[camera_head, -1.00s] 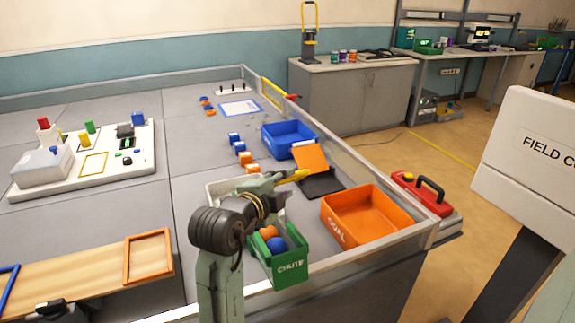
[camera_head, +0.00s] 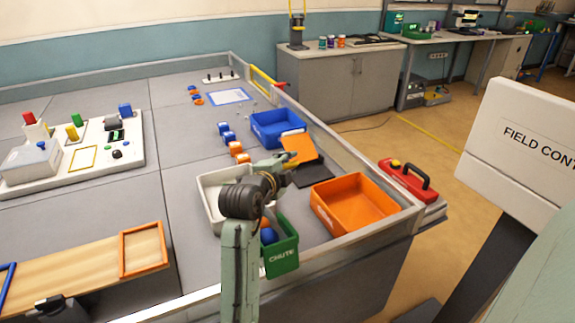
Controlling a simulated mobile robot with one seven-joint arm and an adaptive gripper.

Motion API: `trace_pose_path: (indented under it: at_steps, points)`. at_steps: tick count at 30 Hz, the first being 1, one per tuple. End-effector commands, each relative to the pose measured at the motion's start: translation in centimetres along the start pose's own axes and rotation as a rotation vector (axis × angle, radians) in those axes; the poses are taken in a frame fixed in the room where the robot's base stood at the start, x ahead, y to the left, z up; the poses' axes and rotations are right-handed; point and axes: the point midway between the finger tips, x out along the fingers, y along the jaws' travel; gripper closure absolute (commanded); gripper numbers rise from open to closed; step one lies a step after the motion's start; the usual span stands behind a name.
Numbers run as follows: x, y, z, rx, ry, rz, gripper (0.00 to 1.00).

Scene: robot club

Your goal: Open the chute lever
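The green chute box (camera_head: 281,262), lettered CHUTE, stands at the table's near right edge. A blue ball (camera_head: 268,236) shows inside it, partly covered by my arm. A yellow bar with a red end (camera_head: 264,79) sits at the far right rail; I cannot tell whether it is the chute lever. No lever shows clearly on the green box. My gripper (camera_head: 284,161) is above the table, behind the chute box and in front of the tilted orange panel. Its fingers are small and partly hidden by my wrist, so their opening is unclear.
A white tray (camera_head: 207,204) lies left of my arm. An orange bin (camera_head: 377,217) is right of the chute, and a blue bin (camera_head: 262,137) is farther back. The rail (camera_head: 345,150) borders the right side. A white field-control panel (camera_head: 500,135) stands at right.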

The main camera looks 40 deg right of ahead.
Motion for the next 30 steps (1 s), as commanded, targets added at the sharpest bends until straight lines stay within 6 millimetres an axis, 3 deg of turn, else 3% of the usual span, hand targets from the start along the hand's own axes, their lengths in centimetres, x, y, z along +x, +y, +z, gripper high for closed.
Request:
trace_pose_path:
  at_steps: [14,30]
  points:
    - [-0.06,-0.13,-0.01,0.0,0.0,-0.003,1.0]
    - [-0.13,-0.38,-0.01,0.001,0.0,-0.009,1.0]
